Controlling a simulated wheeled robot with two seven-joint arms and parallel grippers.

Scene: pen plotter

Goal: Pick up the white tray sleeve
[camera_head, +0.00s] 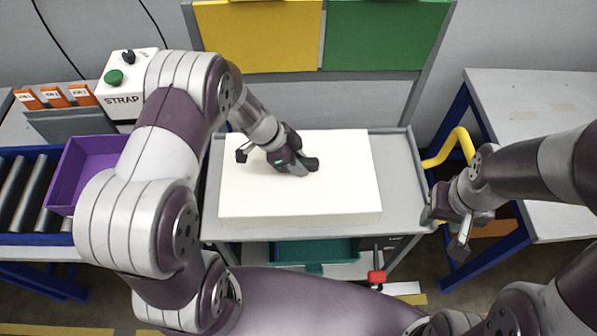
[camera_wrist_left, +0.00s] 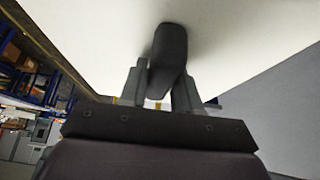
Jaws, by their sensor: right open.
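The white tray sleeve (camera_head: 345,185) is a large, flat white block lying on the grey table in the head view. Its pale surface fills much of the left wrist view (camera_wrist_left: 90,40). My left gripper (camera_head: 304,166) is over the middle of the sleeve's top, tilted down to the right. My right gripper (camera_head: 460,236) is open and empty, off the table's right edge. My left arm covers the area left of the sleeve.
The grey table (camera_head: 400,180) has a bare strip right of the sleeve. A purple bin (camera_head: 85,170) and a white STRAP box (camera_head: 125,85) stand at left. Yellow and green panels (camera_head: 385,35) rise behind. A yellow curved tube (camera_head: 455,145) is near my right gripper. A teal tray (camera_head: 310,252) sits below.

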